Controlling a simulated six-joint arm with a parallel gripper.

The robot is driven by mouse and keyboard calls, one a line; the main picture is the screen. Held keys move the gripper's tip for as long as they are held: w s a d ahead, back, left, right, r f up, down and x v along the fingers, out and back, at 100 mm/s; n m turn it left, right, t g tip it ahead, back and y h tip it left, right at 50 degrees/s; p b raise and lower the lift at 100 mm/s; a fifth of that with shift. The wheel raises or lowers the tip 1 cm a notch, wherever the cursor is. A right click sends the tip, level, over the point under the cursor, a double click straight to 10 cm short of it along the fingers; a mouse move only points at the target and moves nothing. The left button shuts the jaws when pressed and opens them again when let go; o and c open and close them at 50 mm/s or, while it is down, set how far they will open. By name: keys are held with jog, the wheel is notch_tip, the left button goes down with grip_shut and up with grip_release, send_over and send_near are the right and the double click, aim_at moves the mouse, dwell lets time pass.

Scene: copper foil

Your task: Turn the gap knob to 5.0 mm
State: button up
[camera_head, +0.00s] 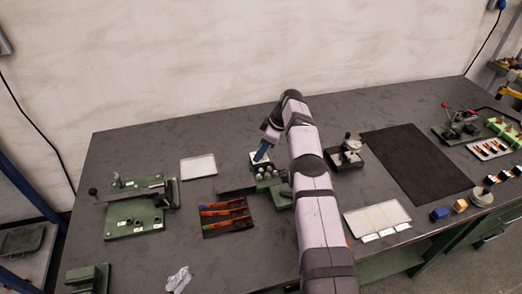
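My gripper (261,156) is the blue end of the lilac arm. It points down at the back of a small green device (284,196) near the middle of the table. Its fingers are too small to show whether they are open or shut. A pale plate (252,167) lies just under or behind the fingertips. Several light round rollers or knobs (268,175) sit on the device just in front of the gripper. The gap knob and its scale cannot be told apart at this size; the gripper and arm hide part of the device.
A green lever device (130,222) stands at left, and a black tray (227,222) with coloured strips lies in front. A dark device with a knob (346,152) stands right of my arm. A black mat (415,165) lies at right. A white sheet (198,166) lies at back left.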

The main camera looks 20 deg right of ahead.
jog(key=shift+r, duration=0.1)
jog(key=b+v, duration=0.1)
jog(key=v, duration=0.6)
jog(key=shift+b, duration=0.4)
jog(key=shift+s+r, duration=0.1)
